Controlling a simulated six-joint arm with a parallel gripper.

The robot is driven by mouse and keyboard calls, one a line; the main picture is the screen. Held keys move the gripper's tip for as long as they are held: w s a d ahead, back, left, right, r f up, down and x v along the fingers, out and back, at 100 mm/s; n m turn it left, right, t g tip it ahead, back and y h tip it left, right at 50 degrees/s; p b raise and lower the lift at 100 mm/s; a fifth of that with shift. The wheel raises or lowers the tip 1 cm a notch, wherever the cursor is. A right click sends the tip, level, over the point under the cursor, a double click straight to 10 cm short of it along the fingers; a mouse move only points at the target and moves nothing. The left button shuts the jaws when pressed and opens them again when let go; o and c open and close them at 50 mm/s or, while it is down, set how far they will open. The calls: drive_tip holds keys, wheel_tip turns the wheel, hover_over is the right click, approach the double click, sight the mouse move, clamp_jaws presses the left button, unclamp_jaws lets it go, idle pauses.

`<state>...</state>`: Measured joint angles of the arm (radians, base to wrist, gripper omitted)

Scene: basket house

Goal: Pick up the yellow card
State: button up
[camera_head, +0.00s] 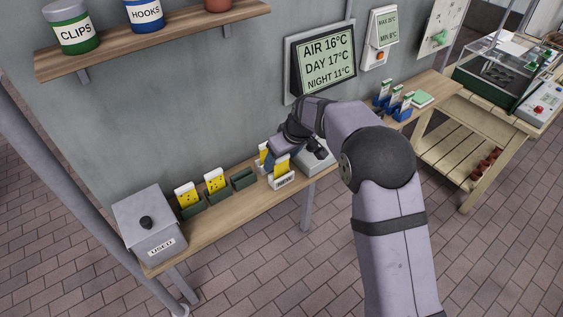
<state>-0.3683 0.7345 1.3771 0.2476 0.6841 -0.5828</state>
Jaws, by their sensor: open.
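Several yellow cards show in the head view. One yellow card (281,168) stands in a small white labelled holder (283,182) on the wooden shelf, with another yellow card (263,154) just behind it. Two more, a left yellow card (187,195) and a right yellow card (215,181), stand in green holders further left. My gripper (277,158) is open, low over the white holder and close to its cards. My arm and hand partly hide this spot, and I cannot tell whether the fingers touch a card.
An empty green holder (243,179) stands left of the white one. A grey lidded box (151,227) marks the shelf's left end. Blue-and-white packets (393,101) stand to the right. A display (322,62) hangs on the wall above. Bare shelf (240,213) runs along the front edge.

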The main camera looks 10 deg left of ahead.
drive_tip(key=shift+f, duration=0.2)
drive_tip(key=shift+c, duration=0.6)
drive_tip(key=c, duration=1.1)
drive_tip(key=shift+r, duration=0.15)
wheel_tip(320, 180, up, 10)
drive_tip(key=b, duration=0.3)
